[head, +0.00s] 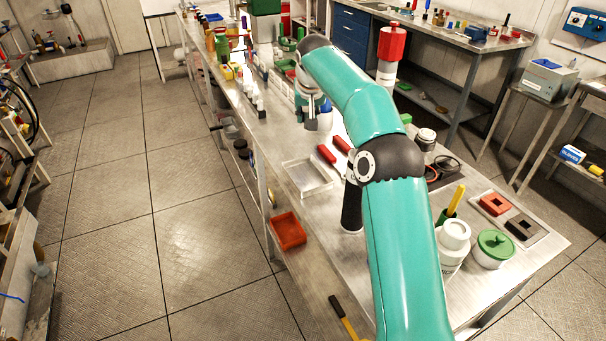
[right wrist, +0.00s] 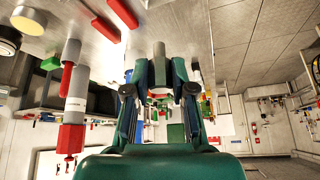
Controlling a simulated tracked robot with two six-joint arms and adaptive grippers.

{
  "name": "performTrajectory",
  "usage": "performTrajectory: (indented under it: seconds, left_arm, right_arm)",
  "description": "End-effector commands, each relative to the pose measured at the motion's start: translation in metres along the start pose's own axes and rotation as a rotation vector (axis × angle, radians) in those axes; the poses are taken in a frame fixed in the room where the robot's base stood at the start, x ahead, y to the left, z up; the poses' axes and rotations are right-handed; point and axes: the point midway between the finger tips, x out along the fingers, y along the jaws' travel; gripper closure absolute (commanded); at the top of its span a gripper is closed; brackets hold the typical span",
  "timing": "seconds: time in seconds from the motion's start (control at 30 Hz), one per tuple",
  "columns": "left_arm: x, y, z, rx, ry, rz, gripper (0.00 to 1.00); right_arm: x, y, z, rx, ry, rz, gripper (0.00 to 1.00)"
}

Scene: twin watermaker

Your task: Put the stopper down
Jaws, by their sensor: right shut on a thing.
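My right gripper (head: 314,112) is over the long steel bench (head: 290,148) in the head view, fingers pointing down. In the right wrist view the same gripper (right wrist: 161,76) is shut on a small grey cylinder, which I take for the stopper (right wrist: 159,52). The stopper sits between the two fingertips and sticks out past them toward the bench top. Whether its end touches the bench I cannot tell. In the head view the fingers and wrist hide the stopper. My left gripper is in neither view.
A tall white bottle with a red top (head: 390,50) stands behind my arm. Bottles and small parts crowd the bench's far end. A green-lidded pot (head: 493,247) stands at the near right.

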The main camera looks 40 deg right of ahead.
Motion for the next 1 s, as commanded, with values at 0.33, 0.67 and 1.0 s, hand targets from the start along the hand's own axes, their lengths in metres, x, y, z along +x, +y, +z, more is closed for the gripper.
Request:
performTrajectory:
  seconds: [0.33, 0.67, 1.0]
  left_arm:
    - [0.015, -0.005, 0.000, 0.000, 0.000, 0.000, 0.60]
    - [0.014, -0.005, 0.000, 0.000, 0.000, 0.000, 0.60]
    - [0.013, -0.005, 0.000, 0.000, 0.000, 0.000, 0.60]
  right_arm:
    - [0.081, 0.002, 0.047, 0.002, -0.004, 0.001, 1.00]
    - [0.114, 0.001, 0.065, 0.002, 0.000, 0.001, 1.00]
    - [0.148, 0.001, 0.084, 0.001, 0.000, 0.000, 1.00]
